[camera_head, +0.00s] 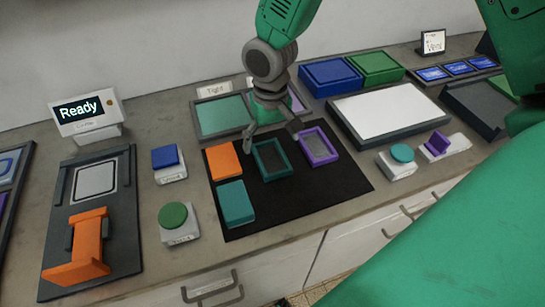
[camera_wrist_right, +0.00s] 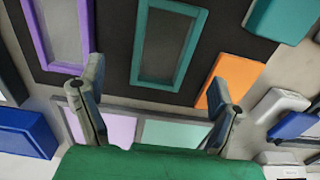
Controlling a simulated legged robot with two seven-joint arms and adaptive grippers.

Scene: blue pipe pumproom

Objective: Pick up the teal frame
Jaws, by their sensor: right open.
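The teal frame (camera_head: 258,163) lies flat on a black mat (camera_head: 300,200), between an orange block (camera_head: 222,161) and a purple frame (camera_head: 334,154). It is a rectangular border with a dark middle. My right gripper (camera_head: 272,132) is open and empty, just behind and above the teal frame's far edge. In the right wrist view the teal frame (camera_wrist_right: 138,45) shows ahead of the two spread fingers (camera_wrist_right: 160,105), apart from them. The purple frame (camera_wrist_right: 40,35) and orange block (camera_wrist_right: 232,77) flank it there. My left gripper is not in view.
A teal block (camera_head: 235,203) lies near the mat's front left. Behind the mat is a tray with teal (camera_head: 222,115) and lilac panels. A white-topped board (camera_head: 390,109), blue box (camera_head: 330,76) and green box (camera_head: 375,67) stand right. Buttons and an orange-handled device (camera_head: 88,240) stand left.

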